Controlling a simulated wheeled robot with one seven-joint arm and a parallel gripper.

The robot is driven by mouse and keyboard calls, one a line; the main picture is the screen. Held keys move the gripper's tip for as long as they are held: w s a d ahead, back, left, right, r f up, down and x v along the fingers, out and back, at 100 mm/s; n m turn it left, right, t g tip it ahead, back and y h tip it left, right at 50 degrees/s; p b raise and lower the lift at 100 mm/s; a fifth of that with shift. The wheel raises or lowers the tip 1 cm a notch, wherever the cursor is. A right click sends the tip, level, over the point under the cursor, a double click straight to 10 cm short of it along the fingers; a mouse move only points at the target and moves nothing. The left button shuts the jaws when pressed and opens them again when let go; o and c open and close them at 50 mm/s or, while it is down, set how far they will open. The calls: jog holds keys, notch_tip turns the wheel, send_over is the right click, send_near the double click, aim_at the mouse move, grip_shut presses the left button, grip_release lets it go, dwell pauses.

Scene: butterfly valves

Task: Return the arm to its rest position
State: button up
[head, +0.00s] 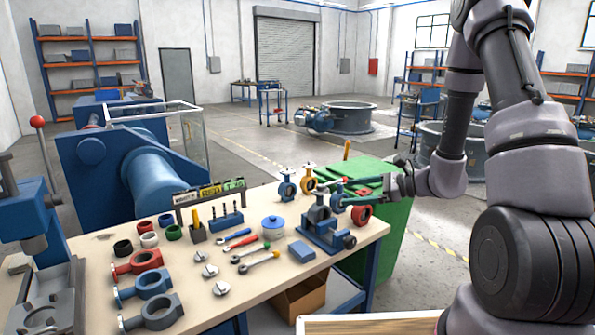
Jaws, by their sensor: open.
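My arm comes in from the right and reaches over the right end of the workbench (105,258). My gripper (333,194) is open, with its fingers pointing left. It is near a grey round valve body (319,214) that sits in a blue vise (322,236). I cannot tell whether the fingers touch that valve. A blue butterfly valve (287,190) and a yellow one (308,180) stand upright behind the vise. A red valve (361,215) is just right of it, below my gripper.
Red and blue valve bodies (150,283), tools and a blue lidded pot (273,227) lie on the bench. A green bin (393,220) stands right behind the bench, below my forearm. A blue press (40,240) is at left. Open floor (437,228) lies beyond the bin.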

jog(key=s+r+n+g+h, duration=0.4)
jog(key=s+r+n, duration=0.6)
jog(key=s+r, duration=0.3)
jog(key=s+d+r+n+t+h, duration=0.5)
jog(key=s+d+r+h, duration=0.1)
jog(key=r, duration=0.6)
jog(key=shift+s+d+r+t+h, duration=0.2)
jog(key=shift+s+d+t+h, duration=0.2)
jog(key=shift+d+h, duration=0.65)
jog(key=shift+d+y, duration=0.2)
jog(key=shift+y, duration=0.05)
